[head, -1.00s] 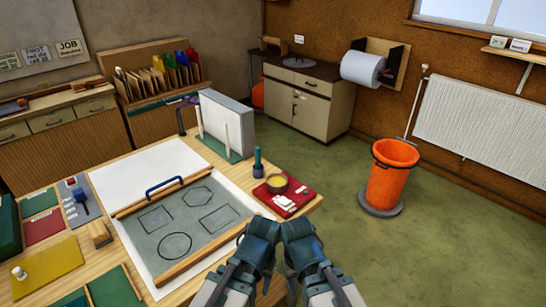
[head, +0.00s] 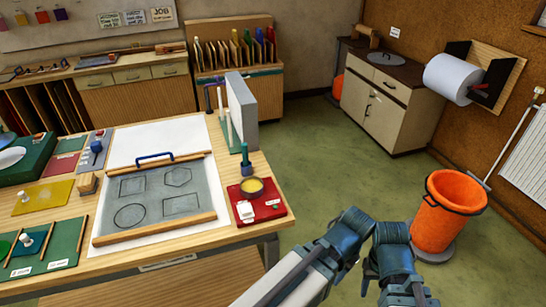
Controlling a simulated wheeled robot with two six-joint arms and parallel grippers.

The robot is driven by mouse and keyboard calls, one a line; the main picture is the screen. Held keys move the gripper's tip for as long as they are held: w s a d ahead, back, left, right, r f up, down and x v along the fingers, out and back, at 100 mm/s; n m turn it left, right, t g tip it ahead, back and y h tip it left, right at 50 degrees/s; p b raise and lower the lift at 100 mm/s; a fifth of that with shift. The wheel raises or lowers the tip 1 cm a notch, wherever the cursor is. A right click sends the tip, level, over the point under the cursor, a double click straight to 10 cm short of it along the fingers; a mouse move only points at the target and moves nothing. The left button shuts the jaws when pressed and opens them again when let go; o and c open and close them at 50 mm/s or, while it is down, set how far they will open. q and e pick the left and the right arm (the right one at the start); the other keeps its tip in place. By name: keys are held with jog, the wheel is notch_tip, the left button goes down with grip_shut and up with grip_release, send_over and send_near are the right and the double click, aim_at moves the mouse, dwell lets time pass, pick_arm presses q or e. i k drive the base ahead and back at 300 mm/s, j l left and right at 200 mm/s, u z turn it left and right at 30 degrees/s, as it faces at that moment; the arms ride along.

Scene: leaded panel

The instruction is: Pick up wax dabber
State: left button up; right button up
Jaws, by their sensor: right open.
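An upright tool with a teal handle (head: 245,155), which looks like the wax dabber, stands near the right edge of the workbench. It is beside a yellow-filled pot (head: 252,186) on a red mat (head: 270,208). My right gripper (head: 390,236) is open, over the floor to the right of the bench, apart from the tool. My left gripper (head: 346,221) is close beside it, also clear of the bench; its jaws cannot be made out. Nothing shows in either gripper.
A grey panel board (head: 195,185) with drawn shapes and wooden strips fills the middle of the bench. A pale upright block (head: 241,105) and thin posts stand behind the tool. An orange bin (head: 450,210) stands on the floor at right. The floor between is clear.

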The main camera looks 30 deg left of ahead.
aim_at(244, 146)
jog(key=l+u, duration=0.2)
jog(key=u, duration=0.5)
jog(key=i+l, duration=0.05)
